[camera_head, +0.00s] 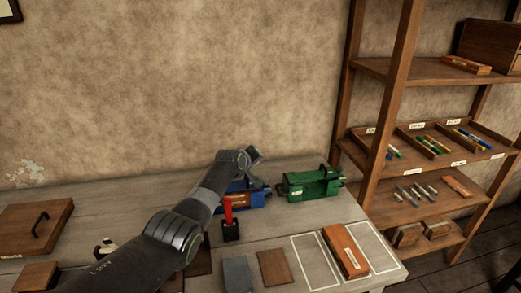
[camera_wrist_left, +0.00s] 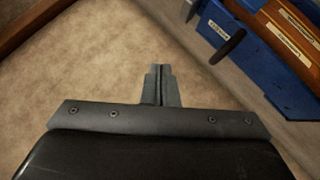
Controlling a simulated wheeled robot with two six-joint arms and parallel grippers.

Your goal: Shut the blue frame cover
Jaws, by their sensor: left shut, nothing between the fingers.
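The blue frame (camera_head: 258,196) stands on the bench near the wall, partly hidden behind my left arm. In the wrist view the blue frame (camera_wrist_left: 275,82) shows at the upper right, with a brown labelled piece (camera_wrist_left: 282,28) along it and a dark rounded handle (camera_wrist_left: 228,46) sticking out. I cannot tell how far its cover is swung. My left gripper (camera_wrist_left: 161,72) is shut and empty, its fingertips apart from the frame, to its left in the wrist view. In the head view my left wrist is above and behind the blue frame. My right gripper is not in view.
A green frame (camera_head: 311,184) stands right of the blue one. A red-handled tool in a black holder (camera_head: 230,229) stands in front. Flat grey and brown blocks (camera_head: 273,267), and an orange box (camera_head: 346,252), lie nearer. A shelf (camera_head: 408,130) stands at the right.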

